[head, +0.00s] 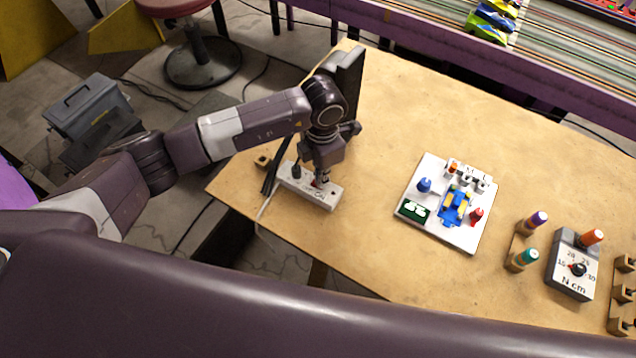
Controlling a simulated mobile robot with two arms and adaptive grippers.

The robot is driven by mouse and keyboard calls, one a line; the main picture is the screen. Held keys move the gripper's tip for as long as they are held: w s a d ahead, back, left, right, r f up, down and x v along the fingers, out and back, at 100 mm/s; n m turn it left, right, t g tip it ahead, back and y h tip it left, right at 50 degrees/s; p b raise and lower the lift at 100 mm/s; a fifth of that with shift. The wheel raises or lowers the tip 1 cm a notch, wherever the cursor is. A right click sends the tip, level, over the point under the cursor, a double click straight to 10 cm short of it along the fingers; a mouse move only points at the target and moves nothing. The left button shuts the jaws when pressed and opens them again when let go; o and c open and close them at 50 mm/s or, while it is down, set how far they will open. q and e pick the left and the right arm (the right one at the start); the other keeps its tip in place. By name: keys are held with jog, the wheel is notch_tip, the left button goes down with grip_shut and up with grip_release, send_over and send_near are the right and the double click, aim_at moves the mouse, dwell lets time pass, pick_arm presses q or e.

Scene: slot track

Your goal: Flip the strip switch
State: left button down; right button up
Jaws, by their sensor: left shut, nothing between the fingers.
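The white power strip (310,187) lies on the wooden table near its left front edge, with a dark plug and a white cord at its left part. My left gripper (322,181) points down over the right part of the strip and is shut, with nothing held. Its tips are at or just above the strip; I cannot tell if they touch. A small red spot, perhaps the switch, shows beside the fingertips and is mostly hidden by them. My right gripper is not in view.
A white tray (408,189) with a small blue car and bottles lies right of the strip. Farther right are bottles in wooden holders and a grey torque dial box (573,265). Bare tabletop (372,160) lies between strip and tray. A slot track (560,60) runs behind.

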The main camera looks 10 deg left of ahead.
pick_arm(q)
jog(key=shift+f+b, duration=0.35)
jog(key=shift+f, duration=0.05)
jog(key=shift+s+r, duration=0.1)
jog(key=shift+r, duration=0.1)
jog(key=shift+r+p, duration=0.75)
jog(key=shift+r, duration=0.15)
jog(key=shift+r+p, duration=1.35)
jog(key=shift+r, duration=1.15)
